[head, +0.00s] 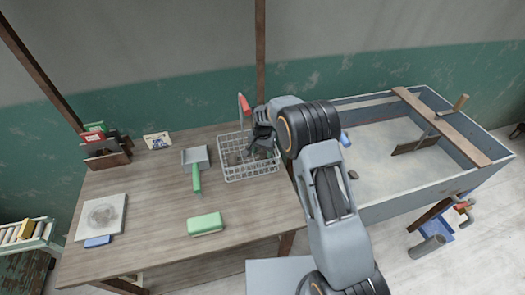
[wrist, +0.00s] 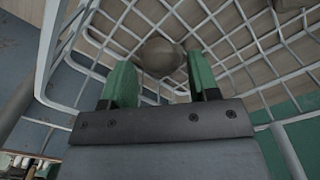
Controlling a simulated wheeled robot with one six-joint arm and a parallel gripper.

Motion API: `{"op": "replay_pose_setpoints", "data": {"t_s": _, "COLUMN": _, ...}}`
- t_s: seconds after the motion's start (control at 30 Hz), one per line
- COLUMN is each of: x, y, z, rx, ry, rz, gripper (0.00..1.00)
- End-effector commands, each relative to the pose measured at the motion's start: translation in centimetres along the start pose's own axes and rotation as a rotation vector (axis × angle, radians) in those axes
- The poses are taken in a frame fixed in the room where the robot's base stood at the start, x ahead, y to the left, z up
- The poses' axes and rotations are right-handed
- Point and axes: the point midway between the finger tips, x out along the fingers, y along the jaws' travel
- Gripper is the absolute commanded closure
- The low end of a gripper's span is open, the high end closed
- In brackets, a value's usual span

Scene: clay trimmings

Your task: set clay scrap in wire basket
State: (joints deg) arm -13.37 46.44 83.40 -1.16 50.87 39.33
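The wire basket (head: 235,176) stands on the wooden table's right part. My gripper (head: 262,146) is over its right side, reaching down into it; the arm hides part of that corner. In the wrist view the green fingers of my gripper (wrist: 160,78) are apart, with basket wires all around. A rounded grey-brown clay scrap (wrist: 160,56) shows just beyond the fingertips, between them, with a gap on each side. It appears to be inside the basket, at its wire floor. Another small dark lump (head: 353,174) lies in the large grey bin.
The large grey bin (head: 385,205) with a board across it stands right of the table. A dustpan (head: 195,156), green-handled brush (head: 196,180), green block (head: 205,223) and white slab (head: 88,222) lie on the table. Free tabletop (head: 150,205) lies at the left middle.

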Motion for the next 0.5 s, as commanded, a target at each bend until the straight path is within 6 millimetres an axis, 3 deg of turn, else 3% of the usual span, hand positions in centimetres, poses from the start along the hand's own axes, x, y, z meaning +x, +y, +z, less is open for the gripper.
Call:
{"op": "replay_pose_setpoints", "data": {"t_s": 0.27, "x": -0.8, "y": 0.0, "z": 0.0, "rx": 0.0, "ry": 0.001, "rz": 0.0, "gripper": 0.45}}
{"op": "replay_pose_setpoints", "data": {"t_s": 0.5, "x": -3.9, "y": 0.0, "z": 0.0, "rx": 0.0, "ry": 0.002, "rz": -0.002, "gripper": 0.45}}
